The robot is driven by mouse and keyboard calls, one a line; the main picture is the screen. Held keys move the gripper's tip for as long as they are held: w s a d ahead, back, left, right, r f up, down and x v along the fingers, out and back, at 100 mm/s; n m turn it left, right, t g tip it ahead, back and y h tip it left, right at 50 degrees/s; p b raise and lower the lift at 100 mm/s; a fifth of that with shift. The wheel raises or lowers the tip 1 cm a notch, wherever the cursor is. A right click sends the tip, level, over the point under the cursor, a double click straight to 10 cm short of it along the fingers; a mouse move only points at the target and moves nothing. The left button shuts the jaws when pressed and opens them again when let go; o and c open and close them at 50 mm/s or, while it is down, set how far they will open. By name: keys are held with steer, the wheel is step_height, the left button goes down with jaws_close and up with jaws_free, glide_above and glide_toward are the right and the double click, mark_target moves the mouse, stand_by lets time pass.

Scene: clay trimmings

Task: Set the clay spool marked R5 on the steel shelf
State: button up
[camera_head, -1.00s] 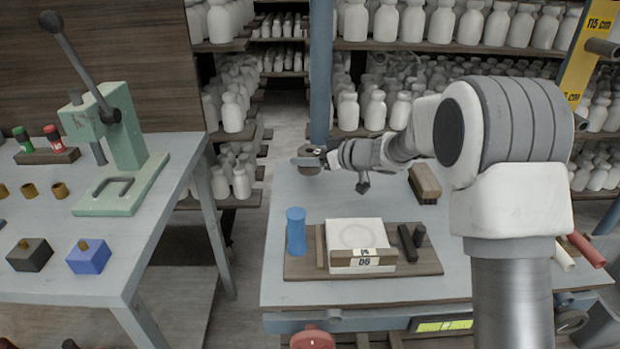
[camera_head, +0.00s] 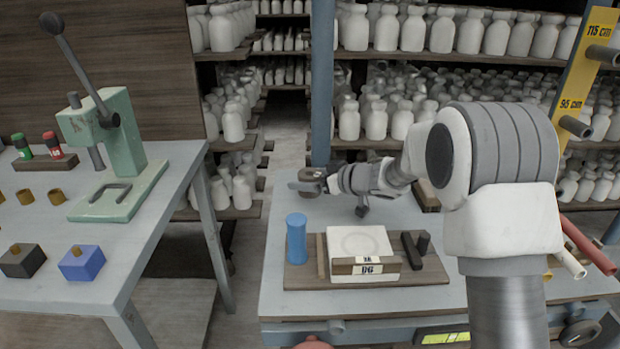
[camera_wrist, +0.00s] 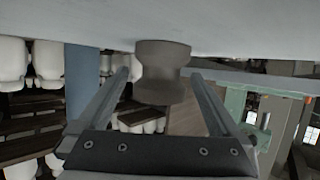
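A brown, waisted clay spool (camera_wrist: 163,72) stands against the grey bench surface in the wrist view, which shows the scene upside down. My gripper (camera_wrist: 160,76) is open, with one finger on each side of the spool and a narrow gap visible at both sides. In the head view my gripper (camera_head: 306,184) is low at the back left of the bench, with the spool (camera_head: 312,176) at its fingers. No R5 mark is readable on it. I cannot pick out a steel shelf for certain.
A board (camera_head: 300,278) on the grey bench (camera_head: 275,240) carries a blue cylinder (camera_head: 297,238), a white slab (camera_head: 360,243) and dark blocks. A blue post (camera_head: 322,85) rises behind my gripper. A green press (camera_head: 118,150) stands on the left table. Racks of white bottles fill the back.

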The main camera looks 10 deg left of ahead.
steer(key=shift+r, duration=0.15)
steer(key=p+v, duration=0.3)
steer(key=v, duration=0.9)
steer(key=shift+p, duration=0.35)
steer(key=shift+d+r, duration=0.15)
steer(key=shift+r, duration=0.1)
steer(key=s+d+r+m+t+h, duration=0.35)
steer(key=d+r+h, duration=0.3)
steer(key=d, duration=0.35)
steer(key=s+d+r+m+t+h, duration=0.25)
steer(key=d+r+m+h, duration=0.25)
steer(key=d+r, duration=0.3)
steer(key=s+d+f+m+g, duration=0.1)
steer(key=s+f+g, duration=0.2)
steer(key=s, duration=1)
steer(key=s+d+f+m+g, duration=0.1)
steer(key=s+f+g, duration=0.3)
steer(key=s, duration=0.9)
steer(key=shift+s+d+f+m, duration=0.3)
steer(key=shift+s+m, duration=0.1)
steer(key=shift+m, duration=0.35)
